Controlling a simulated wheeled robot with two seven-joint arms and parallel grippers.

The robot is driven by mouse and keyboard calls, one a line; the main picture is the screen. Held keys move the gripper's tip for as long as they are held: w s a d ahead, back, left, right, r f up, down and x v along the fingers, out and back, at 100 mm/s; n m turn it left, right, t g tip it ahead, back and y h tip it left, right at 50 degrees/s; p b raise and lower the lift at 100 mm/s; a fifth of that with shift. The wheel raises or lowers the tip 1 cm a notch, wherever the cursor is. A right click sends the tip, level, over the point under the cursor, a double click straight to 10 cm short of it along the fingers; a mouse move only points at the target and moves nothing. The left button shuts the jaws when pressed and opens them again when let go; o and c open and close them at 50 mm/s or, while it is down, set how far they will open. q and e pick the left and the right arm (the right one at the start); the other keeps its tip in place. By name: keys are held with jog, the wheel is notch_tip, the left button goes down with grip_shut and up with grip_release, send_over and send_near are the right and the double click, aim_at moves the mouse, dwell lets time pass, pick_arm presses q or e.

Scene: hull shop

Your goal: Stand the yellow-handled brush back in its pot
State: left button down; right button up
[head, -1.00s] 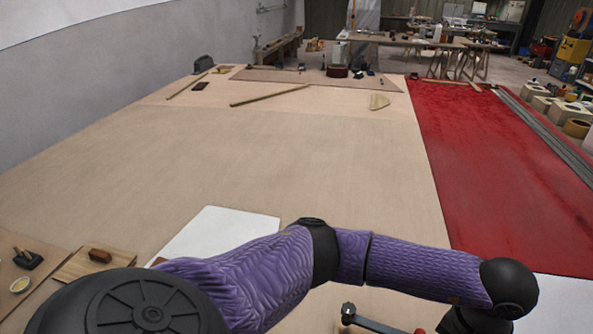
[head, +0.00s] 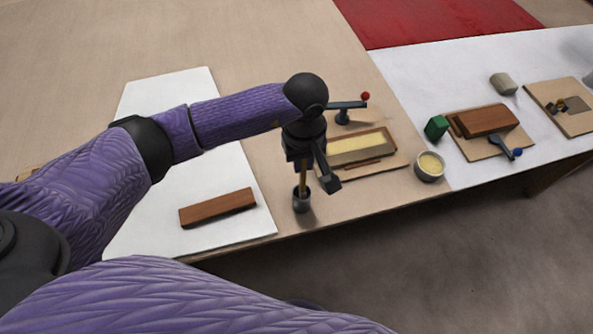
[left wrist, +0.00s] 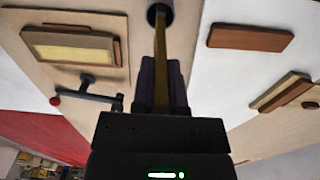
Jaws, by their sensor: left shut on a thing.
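My left gripper (head: 303,164) points down and is shut on the yellow handle of the brush (head: 303,180). In the left wrist view the yellow handle (left wrist: 161,65) runs from between the fingers to the dark round mouth of the pot (left wrist: 158,13). My right gripper is out of view.
A brown wood block (head: 217,207) lies on the white sheet to the left. A board with a pale yellow block (head: 358,149), a red-knobbed clamp (head: 345,110) and a round tub (head: 429,166) are to the right. The table edge is just in front of the pot.

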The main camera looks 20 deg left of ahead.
aim_at(303, 171)
pick_arm(q)
notch_tip(303, 171, down, 3)
jog(key=shift+s+f+b, duration=0.1)
jog(key=shift+f+b, duration=0.05)
jog(key=shift+b, duration=0.15)
jog(key=shift+f, duration=0.3)
jog(key=c, duration=0.7)
grip_release()
jog(key=shift+o, duration=0.2)
jog(key=shift+r, duration=0.1)
jog(key=shift+r, duration=0.3)
notch_tip(303, 171, up, 12)
jog(key=shift+f+p, duration=0.15)
jog(key=shift+p, duration=0.75)
